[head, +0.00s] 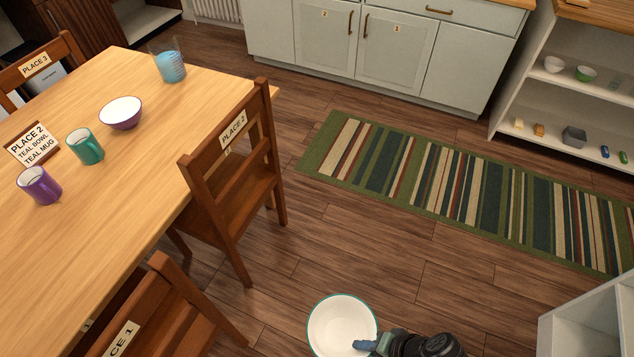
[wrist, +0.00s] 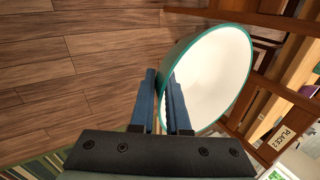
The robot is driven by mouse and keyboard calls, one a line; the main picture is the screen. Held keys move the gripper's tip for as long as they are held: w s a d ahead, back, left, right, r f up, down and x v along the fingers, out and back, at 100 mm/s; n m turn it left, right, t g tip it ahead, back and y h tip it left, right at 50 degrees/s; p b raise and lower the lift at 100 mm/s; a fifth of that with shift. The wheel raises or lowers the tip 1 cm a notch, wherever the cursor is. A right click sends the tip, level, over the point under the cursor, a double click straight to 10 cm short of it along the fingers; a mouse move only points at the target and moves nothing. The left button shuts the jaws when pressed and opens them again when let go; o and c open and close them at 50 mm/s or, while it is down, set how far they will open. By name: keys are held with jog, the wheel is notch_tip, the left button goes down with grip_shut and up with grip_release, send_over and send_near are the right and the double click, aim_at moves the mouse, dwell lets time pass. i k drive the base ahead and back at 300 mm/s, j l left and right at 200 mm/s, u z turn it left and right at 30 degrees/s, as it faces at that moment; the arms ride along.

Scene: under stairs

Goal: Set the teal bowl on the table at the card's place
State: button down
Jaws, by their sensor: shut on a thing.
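The teal bowl (head: 342,325), white inside with a teal rim, is held by its edge in my gripper (head: 368,345) above the floor at the bottom of the head view. In the wrist view the bowl (wrist: 215,80) sits tilted, its wall between the two blue fingers of my gripper (wrist: 168,100). The card (head: 32,145) reads "PLACE 2, TEAL BOWL, TEAL MUG" and stands on the wooden table (head: 110,215) at the left. A teal mug (head: 85,146) stands right of the card. A purple mug (head: 39,185) and a purple bowl (head: 121,112) are also near it.
The "PLACE 2" chair (head: 232,185) stands at the table's right side, between my gripper and the card. The "PLACE 1" chair (head: 150,310) is at the near side. A jug (head: 170,65) stands at the table's far corner. A striped rug (head: 470,195) lies on open floor.

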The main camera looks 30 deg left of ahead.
aim_at(172, 147)
jog(key=i+z, duration=0.15)
jog(key=i, duration=0.5)
jog(key=i+j+z, duration=0.2)
jog(key=i, duration=0.45)
jog(key=i+l, duration=0.15)
jog(key=i, duration=0.35)
jog(key=i+l+u, duration=0.15)
jog(key=i, duration=0.35)
jog(key=u, duration=2.8)
